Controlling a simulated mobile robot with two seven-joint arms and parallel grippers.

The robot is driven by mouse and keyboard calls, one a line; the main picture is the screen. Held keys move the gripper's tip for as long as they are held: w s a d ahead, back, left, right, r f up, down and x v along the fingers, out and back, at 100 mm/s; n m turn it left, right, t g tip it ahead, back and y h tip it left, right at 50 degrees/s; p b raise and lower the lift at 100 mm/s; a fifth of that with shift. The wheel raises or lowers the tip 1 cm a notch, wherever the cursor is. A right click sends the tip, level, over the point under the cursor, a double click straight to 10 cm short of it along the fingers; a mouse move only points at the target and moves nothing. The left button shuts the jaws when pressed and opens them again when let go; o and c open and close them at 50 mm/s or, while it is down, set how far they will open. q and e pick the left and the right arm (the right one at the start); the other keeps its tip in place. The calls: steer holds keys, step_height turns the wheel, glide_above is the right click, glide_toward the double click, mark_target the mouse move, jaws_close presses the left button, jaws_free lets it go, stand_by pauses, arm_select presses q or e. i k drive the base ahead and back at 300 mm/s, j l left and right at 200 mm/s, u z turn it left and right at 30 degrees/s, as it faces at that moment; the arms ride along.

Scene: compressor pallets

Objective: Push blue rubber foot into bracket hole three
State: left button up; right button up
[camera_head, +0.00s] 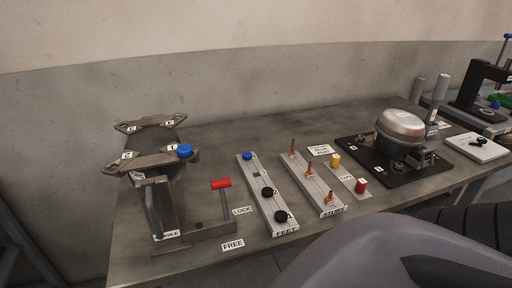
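A metal bracket fixture (150,162) with two plates stands at the left of the bench. Its near plate carries small labels that look like 1 and 2. The far plate (150,124) carries two more labels, too small to read surely. A blue rubber foot (184,150) sits at the right end of the near plate, by the label that looks like 1. Another blue rubber foot (247,156) sits at the far end of the light strip marked FEET (259,176). Two black feet (267,192) sit nearer on that strip. Neither gripper is in view.
A STUDS strip (312,184) holds upright copper-coloured pieces. Yellow (335,159) and red (361,185) pieces stand beside it. A compressor (400,126) sits on a black plate at right. Bare bench lies behind the strips.

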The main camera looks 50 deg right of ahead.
mark_target(246, 156)
steer(key=k+l, duration=0.2)
steer(key=l, duration=0.15)
steer(key=k+l, duration=0.15)
steer(key=l, duration=0.2)
steer(key=k+l, duration=0.35)
steer(key=l, duration=0.3)
steer(key=u, duration=0.05)
